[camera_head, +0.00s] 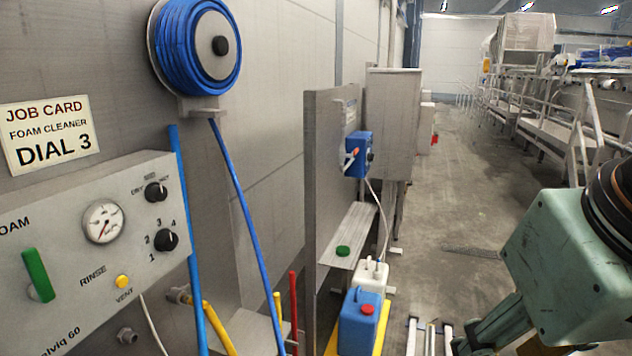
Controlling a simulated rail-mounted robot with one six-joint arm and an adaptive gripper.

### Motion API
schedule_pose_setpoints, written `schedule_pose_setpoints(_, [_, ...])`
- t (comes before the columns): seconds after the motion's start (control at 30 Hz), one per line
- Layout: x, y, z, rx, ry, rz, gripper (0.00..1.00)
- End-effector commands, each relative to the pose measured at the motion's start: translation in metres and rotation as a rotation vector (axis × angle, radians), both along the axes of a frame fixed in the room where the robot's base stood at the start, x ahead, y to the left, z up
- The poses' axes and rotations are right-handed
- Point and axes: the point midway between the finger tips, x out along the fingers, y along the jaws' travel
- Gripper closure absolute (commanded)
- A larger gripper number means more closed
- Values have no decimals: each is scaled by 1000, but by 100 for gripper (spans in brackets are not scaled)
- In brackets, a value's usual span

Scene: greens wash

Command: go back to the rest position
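Part of my own arm shows at the lower right as a pale green housing with a dark ring at the right edge. On the left is a foam control panel (75,215) with a pressure gauge (104,221), two black knobs, a green lever (38,275) and a yellow vent button (122,282). The numbered dial knob (166,240) is too small for me to read its setting surely. A job card (50,134) above reads "FOAM CLEANER DIAL 3".
A blue hose reel (195,47) hangs on the wall. A blue jug (360,322) with a red cap and a white jug (370,276) stand low at the centre. A green disc (343,251) lies on a metal shelf (350,235). The aisle floor (462,190) behind is open.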

Motion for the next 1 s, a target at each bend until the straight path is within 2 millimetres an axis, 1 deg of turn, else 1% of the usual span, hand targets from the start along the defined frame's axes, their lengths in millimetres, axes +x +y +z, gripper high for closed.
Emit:
schedule_pose_setpoints(0.03, [-8,1,0,4,9,3,60])
schedule_pose_setpoints(0.1, [-18,3,-1,9,22,7,60])
schedule_pose_setpoints(0.23, [-27,4,-1,14,37,12,60])
schedule_pose_setpoints(1.0, [-29,5,-1,14,39,14,60])
